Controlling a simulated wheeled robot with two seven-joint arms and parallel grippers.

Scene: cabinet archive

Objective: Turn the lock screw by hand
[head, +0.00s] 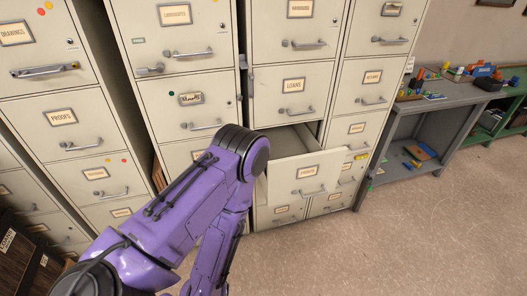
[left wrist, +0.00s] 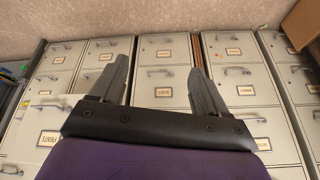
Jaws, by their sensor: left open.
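I cannot make out a lock screw for certain in either view. A small dark fitting (head: 243,62) sits at the edge between two cream filing cabinets in the head view; it is too small to identify. My left gripper (left wrist: 158,80) shows in the left wrist view, with its two dark fingers wide apart and nothing between them. It faces the row of cabinets and is apart from them. In the head view my purple left arm rises from the lower left and bends down again; its gripper is not visible there. My right gripper is in neither view.
One drawer (head: 305,175) stands pulled out in the lower middle of the cabinets; it also shows at the left of the left wrist view (left wrist: 42,138). A grey workbench (head: 440,103) with coloured items stands right. Dark boxes (head: 25,255) lie lower left. The floor at right is clear.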

